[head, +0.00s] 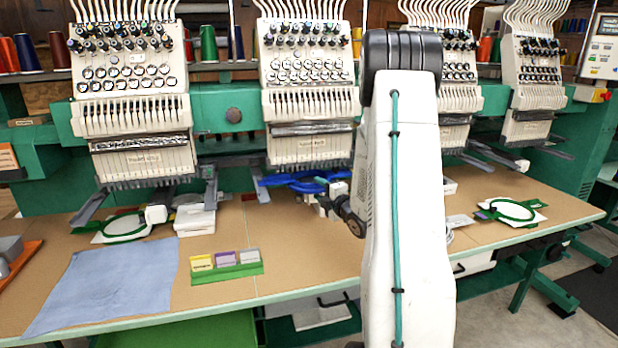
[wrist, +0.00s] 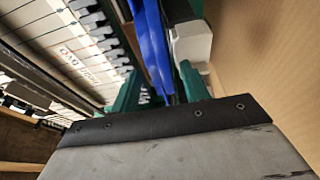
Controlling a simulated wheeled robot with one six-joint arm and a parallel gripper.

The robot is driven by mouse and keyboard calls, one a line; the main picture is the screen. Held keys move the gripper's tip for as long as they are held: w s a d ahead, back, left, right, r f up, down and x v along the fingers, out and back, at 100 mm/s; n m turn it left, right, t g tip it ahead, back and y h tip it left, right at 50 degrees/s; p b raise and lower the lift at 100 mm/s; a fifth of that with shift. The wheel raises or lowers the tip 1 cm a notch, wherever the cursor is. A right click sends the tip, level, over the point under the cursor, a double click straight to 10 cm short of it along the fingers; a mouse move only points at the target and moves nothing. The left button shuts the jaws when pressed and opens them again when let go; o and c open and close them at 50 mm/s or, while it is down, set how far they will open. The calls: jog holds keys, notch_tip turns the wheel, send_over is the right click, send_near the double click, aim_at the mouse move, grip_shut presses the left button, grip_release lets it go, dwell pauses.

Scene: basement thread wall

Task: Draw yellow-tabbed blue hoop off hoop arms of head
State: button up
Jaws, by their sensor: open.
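The blue hoop (head: 300,181) is at the second embroidery head (head: 307,90) from the left in the head view, low under the head and above the brown table. A grey hoop arm (head: 258,186) shows at its left end. In the wrist view the blue hoop (wrist: 152,45) runs as a narrow band between the green fingers. My gripper (wrist: 158,92) is open, one finger on each side of the blue band. I cannot tell if either finger touches it. In the head view my gripper (head: 333,200) is at the hoop's right side, partly behind my arm. No yellow tab is visible.
Other heads stand left and right, with green hoops (head: 124,226) (head: 513,210) on the table. A blue-grey cloth (head: 105,285) and a green rack (head: 228,272) with coloured blocks lie in front. A white block (wrist: 190,42) is close beside the right finger.

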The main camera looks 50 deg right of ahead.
grip_shut()
jog(key=s+a, duration=0.6)
jog(key=s, duration=0.3)
jog(key=shift+s, duration=0.35)
dwell(1.3)
jog(key=shift+o, duration=0.5)
grip_release()
